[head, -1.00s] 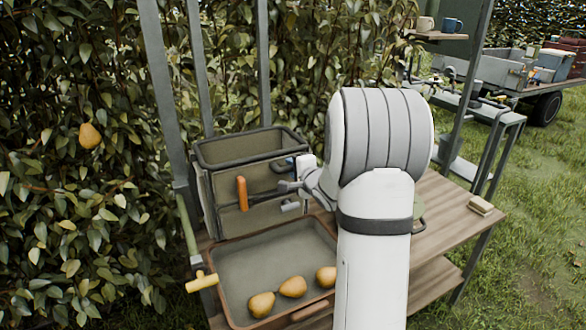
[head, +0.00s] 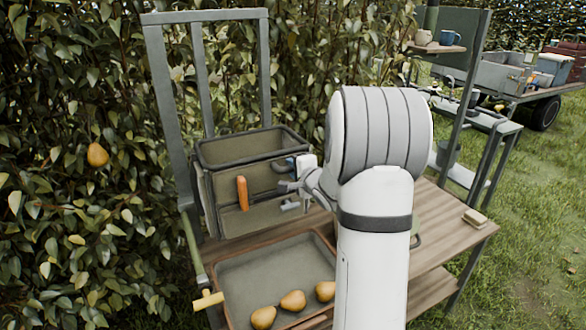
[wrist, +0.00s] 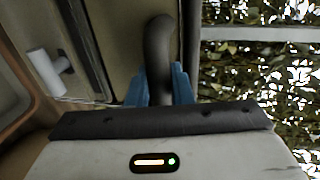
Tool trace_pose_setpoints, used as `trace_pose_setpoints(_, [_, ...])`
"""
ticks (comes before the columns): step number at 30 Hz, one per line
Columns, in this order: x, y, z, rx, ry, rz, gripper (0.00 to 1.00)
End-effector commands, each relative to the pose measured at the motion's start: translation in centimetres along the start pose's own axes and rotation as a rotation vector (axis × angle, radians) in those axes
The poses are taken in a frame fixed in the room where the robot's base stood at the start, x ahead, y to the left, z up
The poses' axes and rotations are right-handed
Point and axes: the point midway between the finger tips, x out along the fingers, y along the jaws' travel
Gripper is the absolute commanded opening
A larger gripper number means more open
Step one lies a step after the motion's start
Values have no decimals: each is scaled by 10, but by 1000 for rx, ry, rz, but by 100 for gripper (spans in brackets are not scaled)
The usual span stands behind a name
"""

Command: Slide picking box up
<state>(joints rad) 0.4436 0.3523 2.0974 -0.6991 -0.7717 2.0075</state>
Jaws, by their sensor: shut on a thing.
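The picking box (head: 225,189) is an olive, open-topped box with a dark rim. It stands upright in front of a grey rail frame (head: 159,90), above the back of the wooden bench. An orange handle (head: 242,194) hangs on its front. My gripper (head: 288,187) is at the right part of the box front. In the wrist view, the blue fingertips of my gripper (wrist: 160,88) are shut around a dark curved handle (wrist: 160,45) on the box. The lower end of the handle is hidden behind the gripper body.
A shallow tray (head: 240,272) with pears lies below the box. A yellow-ended lever (head: 207,300) is at its left. The bench (head: 445,235) is mostly clear at right, with a small block (head: 475,217).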

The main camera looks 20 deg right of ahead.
Motion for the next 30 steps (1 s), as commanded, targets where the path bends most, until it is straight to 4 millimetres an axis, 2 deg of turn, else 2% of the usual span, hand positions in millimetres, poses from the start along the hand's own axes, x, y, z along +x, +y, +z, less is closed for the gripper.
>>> trace_pose_setpoints(1, [-5, -28, 0, -2, 0, -9, 0])
trace_pose_setpoints(3, [-8, -44, 0, -2, 0, -10, 0])
trace_pose_setpoints(9, [-18, -88, 0, -2, 0, -11, 0])
trace_pose_setpoints(15, [-25, -120, 0, -2, 0, -11, 0])
trace_pose_setpoints(21, [-27, -132, 0, -1, 0, -10, 0])
trace_pose_setpoints(30, [-27, -134, 0, -2, 0, -15, 0])
